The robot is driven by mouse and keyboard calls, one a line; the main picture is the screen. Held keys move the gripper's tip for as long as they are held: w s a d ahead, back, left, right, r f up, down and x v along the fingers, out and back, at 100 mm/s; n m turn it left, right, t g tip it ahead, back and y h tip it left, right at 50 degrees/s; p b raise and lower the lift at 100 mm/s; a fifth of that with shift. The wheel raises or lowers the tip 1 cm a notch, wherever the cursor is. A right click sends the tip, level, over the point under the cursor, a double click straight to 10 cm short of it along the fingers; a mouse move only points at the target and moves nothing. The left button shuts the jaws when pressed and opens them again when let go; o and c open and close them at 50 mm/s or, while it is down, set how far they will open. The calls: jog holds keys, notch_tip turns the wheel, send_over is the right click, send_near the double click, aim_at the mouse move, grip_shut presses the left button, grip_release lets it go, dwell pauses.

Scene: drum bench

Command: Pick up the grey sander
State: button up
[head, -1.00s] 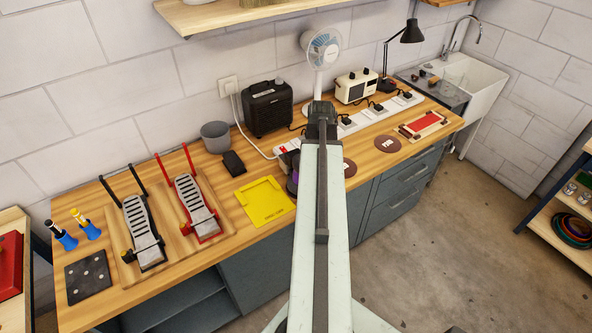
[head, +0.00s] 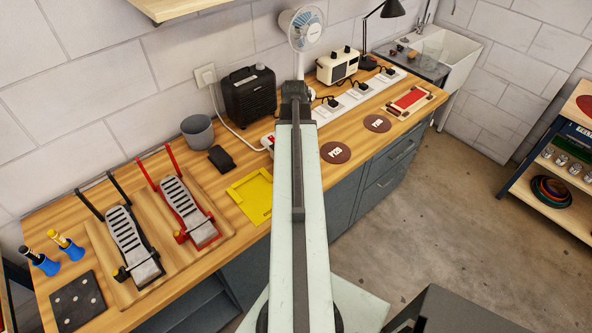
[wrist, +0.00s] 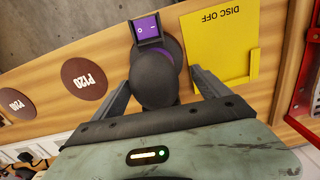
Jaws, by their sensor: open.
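The grey sander (wrist: 155,78) shows in the wrist view as a dark rounded body with a purple band and a purple switch block at its top. It is on the wooden bench beside the yellow "DISC OFF" plate (wrist: 212,40). My gripper (wrist: 163,75) is open, with one finger on each side of the sander. I cannot tell whether either finger touches it. In the head view my arm hides the sander and the gripper; the yellow plate shows there too (head: 252,194).
Round brown discs (head: 335,152) lie right of my arm, and a white power strip (head: 345,105) runs behind. Two pedals (head: 128,235) (head: 187,208) stand at the left. A grey cup (head: 197,132) and black radio (head: 250,95) are at the back.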

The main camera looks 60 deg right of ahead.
jog(key=f+b, duration=0.3)
jog(key=d+f+b, duration=0.1)
jog(key=f+b, duration=0.1)
jog(key=shift+w+f, duration=0.1)
jog(key=shift+f, duration=0.1)
jog(key=shift+a+r, duration=0.1)
jog(key=shift+r, duration=0.1)
grip_shut()
notch_tip(320, 180, up, 10)
jog(key=p, duration=1)
jog(key=shift+r, duration=0.1)
notch_tip(320, 180, down, 7)
jog(key=b, duration=0.6)
jog(key=shift+r, duration=0.3)
